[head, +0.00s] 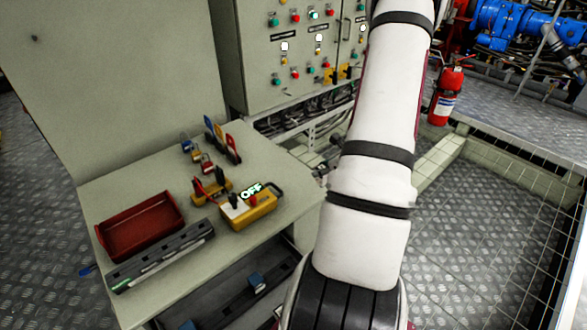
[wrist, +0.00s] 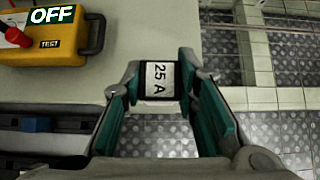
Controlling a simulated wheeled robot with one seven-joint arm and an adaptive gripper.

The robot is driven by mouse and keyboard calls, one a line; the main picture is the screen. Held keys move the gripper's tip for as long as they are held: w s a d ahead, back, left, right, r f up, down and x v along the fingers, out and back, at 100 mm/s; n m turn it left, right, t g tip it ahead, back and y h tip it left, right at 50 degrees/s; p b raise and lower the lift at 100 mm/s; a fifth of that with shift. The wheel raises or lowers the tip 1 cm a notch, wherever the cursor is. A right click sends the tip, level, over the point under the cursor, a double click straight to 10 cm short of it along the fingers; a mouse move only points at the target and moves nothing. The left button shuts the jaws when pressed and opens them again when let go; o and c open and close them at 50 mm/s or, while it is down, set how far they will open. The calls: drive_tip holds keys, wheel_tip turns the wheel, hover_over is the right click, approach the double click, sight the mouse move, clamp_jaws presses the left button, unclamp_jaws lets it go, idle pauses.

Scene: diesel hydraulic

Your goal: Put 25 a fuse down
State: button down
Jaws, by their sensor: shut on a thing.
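The 25 A fuse (wrist: 159,78) is a small block with a white label and dark edges, in the middle of the wrist view. My gripper (wrist: 160,88) is shut on it, one teal-lined finger on each side. The fuse appears over the corner of the pale worktop (wrist: 165,25), with floor plate visible beyond the edge. I cannot tell its height above the top. In the head view the worktop (head: 272,165) is at the left, and my arm hides the fuse and most of the gripper.
A yellow tester (head: 262,209) reading OFF stands on the worktop, also at upper left in the wrist view (wrist: 60,48). A red tray (head: 140,226), a dark rail (head: 160,256) and padlocks (head: 190,148) are there too. Bare worktop lies right of the tester.

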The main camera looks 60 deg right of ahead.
drive_tip(key=shift+w+d+f+b, duration=0.5)
drive_tip(key=shift+w+f, duration=0.3)
drive_tip(key=shift+w, duration=1.4)
drive_tip(key=shift+w+d+f+b, duration=0.45)
drive_tip(key=shift+w+f, duration=0.3)
drive_tip(key=shift+w, duration=1.5)
drive_tip(key=shift+w+d+f+b, duration=0.5)
drive_tip(key=shift+w+f, duration=0.3)
drive_tip(key=shift+w, duration=1.4)
drive_tip(key=shift+f, duration=0.2)
drive_tip(key=c, duration=1.2)
unclamp_jaws()
drive_tip(key=shift+c, duration=0.2)
drive_tip(key=shift+r, duration=0.15)
